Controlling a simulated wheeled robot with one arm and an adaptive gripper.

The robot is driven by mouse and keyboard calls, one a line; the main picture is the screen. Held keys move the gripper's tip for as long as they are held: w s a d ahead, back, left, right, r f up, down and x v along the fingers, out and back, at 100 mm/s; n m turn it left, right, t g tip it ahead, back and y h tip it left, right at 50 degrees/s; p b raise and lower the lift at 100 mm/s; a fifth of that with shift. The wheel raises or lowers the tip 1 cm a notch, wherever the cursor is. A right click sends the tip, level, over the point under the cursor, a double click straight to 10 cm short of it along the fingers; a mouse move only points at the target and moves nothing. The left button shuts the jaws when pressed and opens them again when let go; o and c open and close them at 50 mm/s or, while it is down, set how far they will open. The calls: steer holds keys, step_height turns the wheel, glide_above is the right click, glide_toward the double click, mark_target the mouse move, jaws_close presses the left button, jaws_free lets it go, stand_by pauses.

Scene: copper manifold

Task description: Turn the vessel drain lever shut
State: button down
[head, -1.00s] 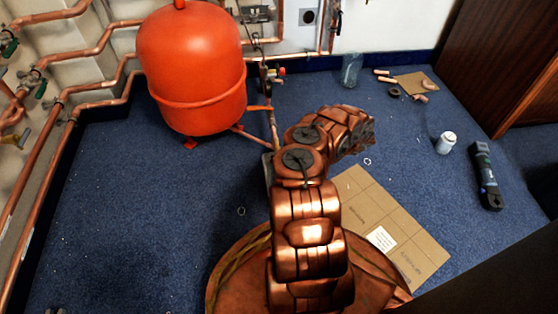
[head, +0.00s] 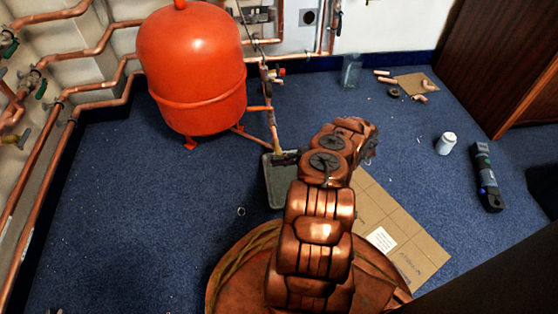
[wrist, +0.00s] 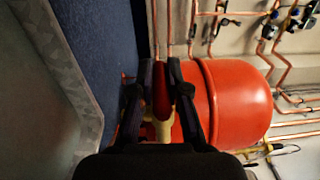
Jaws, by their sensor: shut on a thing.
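The red vessel (head: 195,75) stands on short legs on the blue carpet and lies sideways in the wrist view (wrist: 235,100). In the wrist view my gripper (wrist: 160,75) has its two black fingers close around a narrow dark red piece, which I take for the drain lever (wrist: 161,92). A brass-coloured part (wrist: 161,129) shows between the fingers below it. The lever's exact angle is hard to tell.
A grey tray (head: 279,192) lies on the floor beside my arm, under a copper pipe (head: 272,125). Copper pipes (head: 95,45) line the left wall. Cardboard (head: 405,240), a white pot (head: 446,143) and a dark tool (head: 487,177) lie to the right. Carpet at left is clear.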

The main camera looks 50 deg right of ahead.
steer(key=shift+r, duration=0.15)
steer(key=c, duration=1.2)
jaws_free()
steer(key=shift+d, duration=0.1)
steer(key=shift+v, duration=3.55)
steer(key=shift+s, duration=0.1)
